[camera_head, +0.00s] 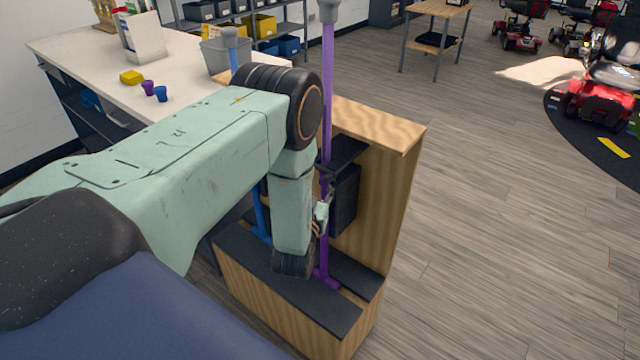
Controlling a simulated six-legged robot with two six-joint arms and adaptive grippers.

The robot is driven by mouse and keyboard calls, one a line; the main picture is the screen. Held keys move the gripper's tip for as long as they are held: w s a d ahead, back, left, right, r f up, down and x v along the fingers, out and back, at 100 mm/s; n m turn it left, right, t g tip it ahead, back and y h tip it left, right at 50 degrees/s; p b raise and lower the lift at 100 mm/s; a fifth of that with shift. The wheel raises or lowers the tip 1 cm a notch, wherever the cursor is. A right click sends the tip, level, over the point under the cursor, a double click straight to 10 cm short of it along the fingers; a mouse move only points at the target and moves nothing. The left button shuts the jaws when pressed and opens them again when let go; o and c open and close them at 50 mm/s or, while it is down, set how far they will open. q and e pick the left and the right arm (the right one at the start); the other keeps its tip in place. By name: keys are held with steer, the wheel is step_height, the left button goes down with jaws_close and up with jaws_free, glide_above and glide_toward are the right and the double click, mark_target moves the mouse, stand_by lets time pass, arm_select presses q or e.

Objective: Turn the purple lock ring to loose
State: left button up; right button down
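A purple upright pole (327,100) with a grey top stands in a wooden stand with dark ledges. Its lower end meets the stand's front dark ledge. My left arm reaches in from the left across the picture. My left gripper (319,220) is low at the pole's left side, mostly hidden behind my wrist. Its fingertips are close to the pole, but I cannot tell whether they touch or grip it. I cannot make out the purple lock ring clearly; dark fittings and my gripper cover that part of the pole. My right gripper is not in view.
A blue pole (260,212) stands behind my arm in the same wooden stand (385,190). A white counter (75,45) at the left bears a yellow block (131,77), a purple cup (148,88) and a blue cup (161,94). Open floor lies right; scooters stand far right.

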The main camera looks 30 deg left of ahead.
arm_select(q)
steer(key=shift+d, duration=0.1)
steer(key=shift+d, duration=0.1)
steer(key=c, duration=0.3)
jaws_close()
steer(key=shift+w+d, duration=0.1)
steer(key=shift+d+f+n+g+y+b, duration=0.15)
steer(key=shift+n+g+y+b, duration=0.2)
steer(key=shift+y+b, duration=0.3)
steer(key=shift+w+d+n+g+y+b, duration=0.25)
steer(key=shift+n+g+y+b, duration=0.4)
steer(key=shift+y, duration=0.3)
steer(key=shift+w+d+n+g+y+b, duration=0.15)
steer(key=shift+d+n+g+y+b, duration=0.25)
steer(key=shift+n+g+y, duration=0.45)
steer(key=shift+w+d+n+g+y+b, duration=0.2)
steer(key=shift+n+g+y+b, duration=0.4)
steer(key=shift+y, duration=0.45)
steer(key=shift+a, duration=0.1)
